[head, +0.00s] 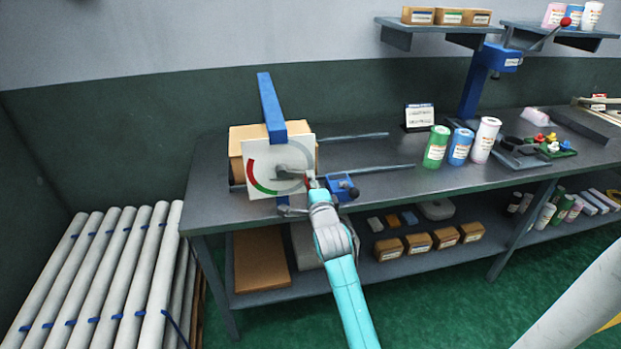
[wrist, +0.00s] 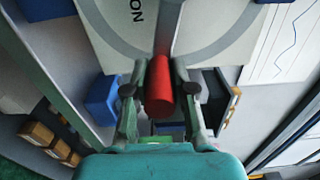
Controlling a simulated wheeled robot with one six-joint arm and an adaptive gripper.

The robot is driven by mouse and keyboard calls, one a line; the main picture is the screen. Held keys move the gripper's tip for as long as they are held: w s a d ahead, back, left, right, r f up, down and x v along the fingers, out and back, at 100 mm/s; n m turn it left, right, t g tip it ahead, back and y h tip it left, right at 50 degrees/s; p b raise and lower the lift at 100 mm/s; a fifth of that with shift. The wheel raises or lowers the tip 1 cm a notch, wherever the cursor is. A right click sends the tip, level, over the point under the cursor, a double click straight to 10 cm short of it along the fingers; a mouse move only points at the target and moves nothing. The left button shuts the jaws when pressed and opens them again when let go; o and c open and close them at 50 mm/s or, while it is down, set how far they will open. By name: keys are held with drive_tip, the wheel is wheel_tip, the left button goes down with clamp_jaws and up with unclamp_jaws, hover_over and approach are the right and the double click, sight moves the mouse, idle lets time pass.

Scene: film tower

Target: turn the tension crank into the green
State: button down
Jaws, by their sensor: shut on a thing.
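The tension crank's red handle (wrist: 159,88) sits between the two fingers of my gripper (wrist: 160,98) in the wrist view, and my gripper is shut on it. The crank's grey arm (head: 288,174) runs from the middle of the white dial plate (head: 262,160) towards the right side, where my gripper (head: 314,184) is. The dial has a green part (head: 262,186) at lower left, a red part (head: 250,170) at left and grey elsewhere. The crank points right, over the grey part. In the head view my gripper largely hides the handle.
A blue upright bar (head: 271,105) rises behind the dial plate. A blue clamp-like block (head: 341,187) stands close to the right of my gripper. White rolls (head: 110,270) lie at the left.

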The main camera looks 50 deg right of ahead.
drive_tip(key=shift+f+m, duration=0.35)
drive_tip(key=shift+m, duration=0.15)
drive_tip(key=shift+a, duration=0.1)
drive_tip(key=c, duration=1)
unclamp_jaws()
drive_tip(key=v, duration=1.2)
drive_tip(key=shift+a+f, duration=0.1)
